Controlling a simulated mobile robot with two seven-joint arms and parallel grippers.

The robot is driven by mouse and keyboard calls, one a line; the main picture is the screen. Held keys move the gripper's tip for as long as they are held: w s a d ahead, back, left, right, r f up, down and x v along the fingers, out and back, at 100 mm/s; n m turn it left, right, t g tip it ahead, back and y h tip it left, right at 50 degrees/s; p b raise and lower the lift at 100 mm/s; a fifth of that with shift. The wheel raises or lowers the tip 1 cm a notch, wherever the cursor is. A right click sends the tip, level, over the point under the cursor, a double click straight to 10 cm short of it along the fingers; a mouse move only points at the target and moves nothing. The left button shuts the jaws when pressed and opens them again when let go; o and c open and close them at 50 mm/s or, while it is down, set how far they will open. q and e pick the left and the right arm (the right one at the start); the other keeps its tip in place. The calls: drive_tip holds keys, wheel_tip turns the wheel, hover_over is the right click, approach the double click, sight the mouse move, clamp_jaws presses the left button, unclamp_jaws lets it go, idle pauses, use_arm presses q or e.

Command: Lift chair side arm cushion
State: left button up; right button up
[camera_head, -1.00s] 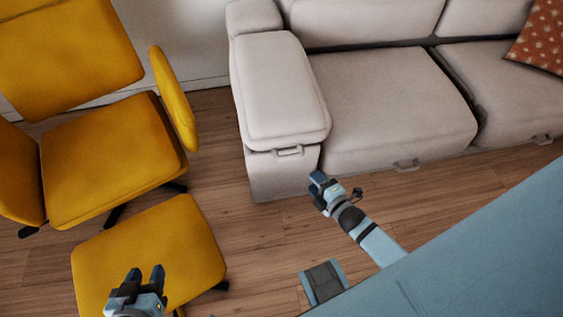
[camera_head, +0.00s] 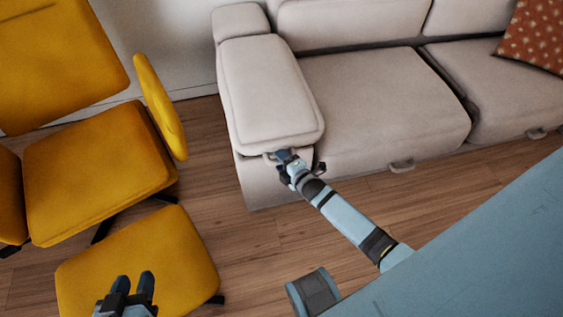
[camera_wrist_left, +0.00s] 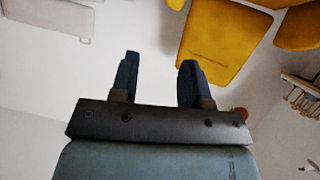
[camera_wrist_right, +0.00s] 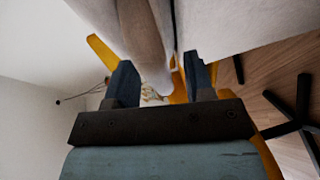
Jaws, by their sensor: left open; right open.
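The sofa's arm cushion (camera_head: 270,95) is a pale grey padded block, lying flat on the sofa arm nearest the yellow chair. A small handle (camera_head: 268,156) shows at its front edge, partly hidden by my right gripper. My right gripper (camera_head: 286,156) is open at the handle, just below the cushion's front edge. In the right wrist view the open fingers (camera_wrist_right: 160,80) have pale sofa material close above and between them; I cannot tell whether they touch it. My left gripper (camera_head: 133,284) is open and empty in front of the yellow footstool (camera_head: 150,255).
The yellow chair (camera_head: 95,170) stands left of the sofa, with wooden floor (camera_head: 215,180) between them. The sofa seat (camera_head: 385,100) has another handle (camera_head: 401,166) at its front. A red patterned pillow (camera_head: 535,40) lies at the far right.

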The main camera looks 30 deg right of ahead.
use_arm(q)
drive_tip(key=shift+w+d+r, duration=0.15)
drive_tip(key=shift+r, duration=0.2)
use_arm(e)
drive_tip(key=shift+w, duration=0.2)
